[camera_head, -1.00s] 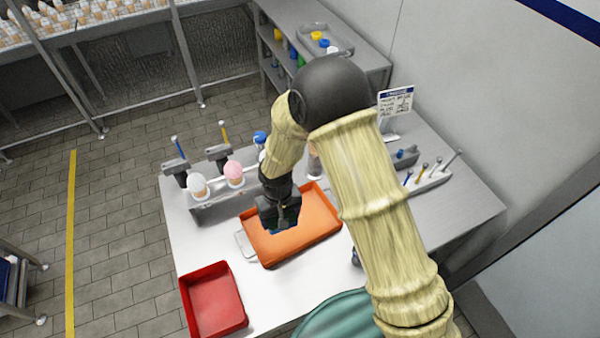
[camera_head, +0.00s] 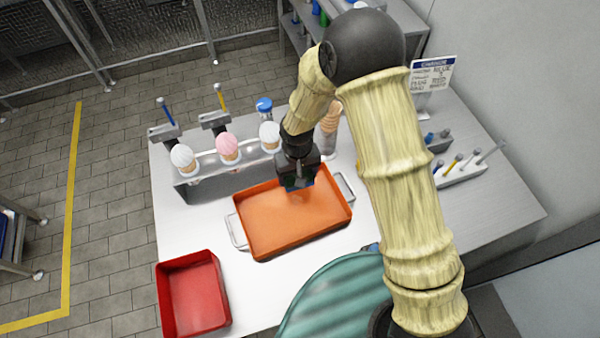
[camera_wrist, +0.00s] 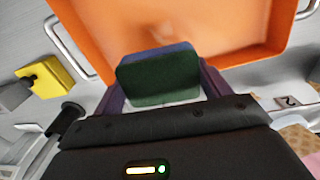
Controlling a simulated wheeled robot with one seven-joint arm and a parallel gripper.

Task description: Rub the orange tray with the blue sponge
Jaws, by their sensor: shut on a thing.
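The orange tray (camera_head: 290,222) lies on the white table, with a metal handle at each end. It fills the upper part of the wrist view (camera_wrist: 230,25). My gripper (camera_head: 297,184) is over the tray's far right part, near its back rim. It is shut on the sponge (camera_wrist: 160,76), which shows a dark green face and a blue layer between the fingers in the wrist view. In the head view only a little blue shows under the gripper (camera_head: 312,180). I cannot tell whether the sponge touches the tray floor. A faint smudge shows on the tray floor.
A metal holder (camera_head: 215,172) with ice cream cones (camera_head: 228,148) stands behind the tray. A red bin (camera_head: 195,295) sits at the front left, and a teal ridged object (camera_head: 335,298) at the front. A sign (camera_head: 432,75) and a tool holder (camera_head: 462,172) are at the right.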

